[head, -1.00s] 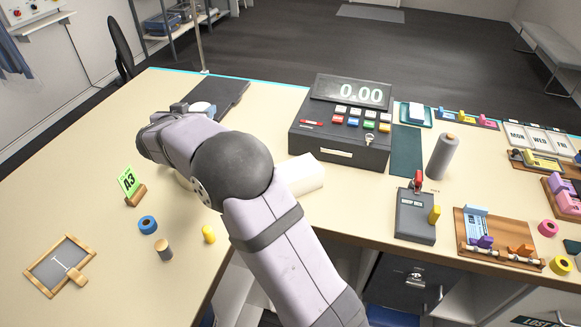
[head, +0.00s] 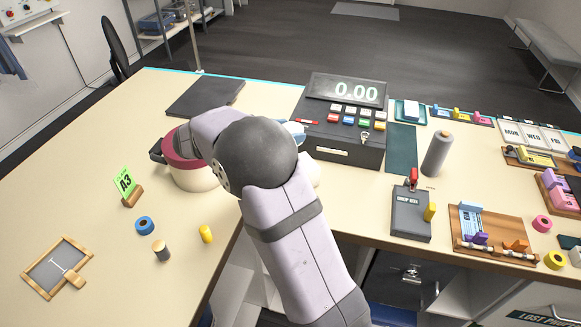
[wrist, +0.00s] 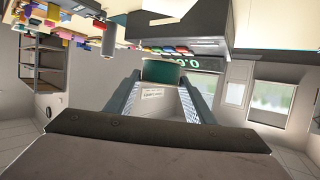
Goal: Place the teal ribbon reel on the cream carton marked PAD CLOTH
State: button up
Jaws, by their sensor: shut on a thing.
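The teal ribbon reel (wrist: 162,71) shows as a dark teal shape between the fingertips of my gripper (wrist: 162,80) in the wrist view. My gripper is shut on it. In the head view my arm hides the reel and the fingers. A pale block, probably the cream carton (head: 313,170), shows only as a small piece beside my arm, in front of the cash register. Its marking cannot be read. How far the reel is from the carton cannot be told.
The cash register (head: 345,125) stands just behind my arm. A round cream tub with a maroon top (head: 190,172) is left of my arm. A blue ring (head: 145,226), a green A3 sign (head: 125,184) and a small slate (head: 57,266) lie farther left. The dark flat pad (head: 205,96) is bare.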

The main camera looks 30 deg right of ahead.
jog(key=shift+f+p, duration=1.1)
jog(key=shift+f, duration=3.95)
jog(key=shift+f, duration=0.15)
jog(key=o, duration=1.1)
jog(key=shift+c, duration=0.2)
jog(key=shift+r, duration=0.2)
jog(key=b+v, duration=0.4)
jog(key=v, duration=0.8)
